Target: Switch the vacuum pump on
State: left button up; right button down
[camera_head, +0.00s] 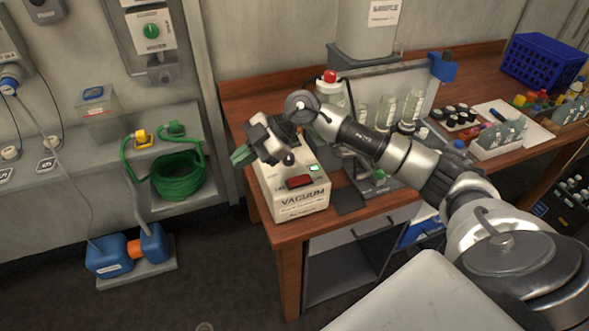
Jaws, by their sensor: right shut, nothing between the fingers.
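The vacuum pump (302,202) is a cream box marked VACUUM, standing on the left front part of the wooden bench. Its top carries a dark red display or window (299,182), a small green-lit element (313,168) and a dark round knob (289,159). I cannot tell the switch's position. My right gripper (246,153) reaches in from the right, above the back left part of the pump. It is shut and empty, with its greenish tip pointing left past the pump's edge. My gripper and wrist hide part of the pump's top. My left gripper is out of view.
Behind the pump stand a red-capped bottle (330,88) and several clear bottles (387,110). A blue crate (543,62) and small vials (458,117) stand further right. A shelf with a coiled green hose (178,177) is at left. Blue canisters (108,257) stand low on the left.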

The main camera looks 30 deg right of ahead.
jog(key=s+d+r+m+g+h, duration=0.1)
jog(key=d+h, duration=0.6)
jog(key=d, duration=0.8)
notch_tip(320, 180, up, 2)
jog(key=m+g, duration=0.1)
jog(key=m, duration=0.2)
jog(key=shift+s+d+h, duration=0.2)
jog(key=shift+d+h, duration=0.15)
jog(key=shift+h, duration=0.05)
jog(key=p, duration=0.4)
send_near(292, 179)
jog(key=x, duration=0.6)
jog(key=shift+a+r, duration=0.1)
jog(key=shift+a, duration=0.15)
jog(key=shift+f+p, duration=0.3)
jog(key=shift+f, duration=0.25)
